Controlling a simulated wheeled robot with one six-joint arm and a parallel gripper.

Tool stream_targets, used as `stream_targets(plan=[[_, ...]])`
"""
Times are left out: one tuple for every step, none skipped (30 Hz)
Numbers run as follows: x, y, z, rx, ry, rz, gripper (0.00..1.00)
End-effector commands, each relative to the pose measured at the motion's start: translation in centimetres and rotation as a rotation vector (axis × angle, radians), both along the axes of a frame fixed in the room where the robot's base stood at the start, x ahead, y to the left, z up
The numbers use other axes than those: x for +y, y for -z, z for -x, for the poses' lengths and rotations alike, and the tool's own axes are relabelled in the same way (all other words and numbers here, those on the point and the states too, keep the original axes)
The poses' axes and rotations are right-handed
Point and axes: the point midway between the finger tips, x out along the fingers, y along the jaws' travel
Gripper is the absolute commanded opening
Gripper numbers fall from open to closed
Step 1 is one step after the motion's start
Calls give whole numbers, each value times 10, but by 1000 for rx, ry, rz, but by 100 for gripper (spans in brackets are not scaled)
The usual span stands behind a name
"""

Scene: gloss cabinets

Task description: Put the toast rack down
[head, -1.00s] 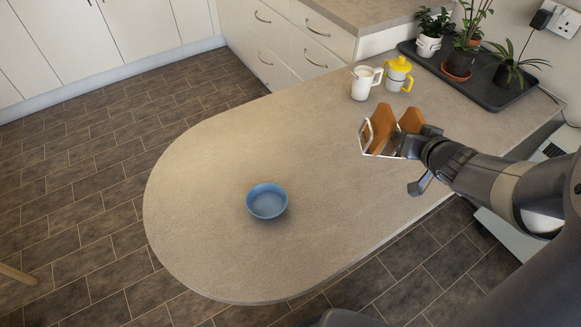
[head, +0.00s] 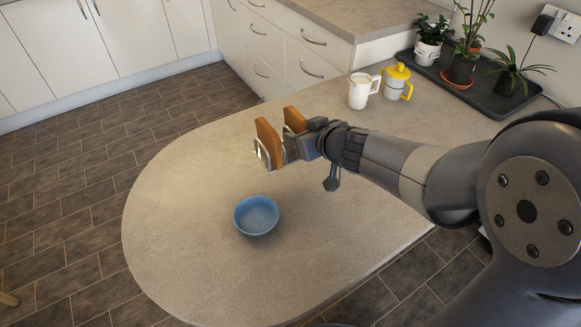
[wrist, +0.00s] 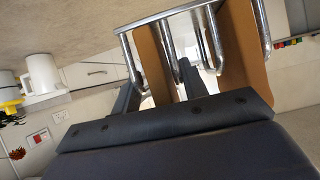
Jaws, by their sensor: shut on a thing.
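The toast rack (head: 260,158) is a metal wire frame with brown slices of toast (head: 268,142) standing in it. My gripper (head: 302,146) is shut on the rack, seen over the middle of the rounded counter (head: 185,190). In the wrist view the rack's wire loops (wrist: 168,22) and two toast slices (wrist: 243,50) show just beyond my gripper (wrist: 158,92). The rack appears held above the counter; its exact height is hard to tell. The exact grip point is partly hidden.
A blue bowl (head: 256,215) stands on the counter below the rack in the head view. A white mug (head: 361,91), a yellow-lidded white pot (head: 397,82) and a dark tray (head: 480,92) of potted plants stand at the back right. The counter's left end is clear.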

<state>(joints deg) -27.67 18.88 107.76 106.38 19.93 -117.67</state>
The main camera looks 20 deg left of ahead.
Motion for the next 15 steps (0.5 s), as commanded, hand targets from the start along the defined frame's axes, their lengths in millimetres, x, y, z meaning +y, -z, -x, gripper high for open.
stream_targets(plan=[[0,15,0,3,1,0,0],[0,20,0,4,1,-1,0],[0,26,0,4,1,-1,0],[0,30,0,4,1,-2,0],[0,34,0,3,1,0,0],[0,38,0,3,1,0,0],[0,41,0,3,1,0,0],[0,42,0,3,1,0,0],[0,44,0,2,1,0,0],[0,45,0,1,1,-1,0],[0,47,0,2,0,-1,0],[0,51,0,2,0,-1,0],[0,54,0,2,1,-2,0],[0,59,0,3,1,-1,0],[0,65,0,4,2,-1,0]])
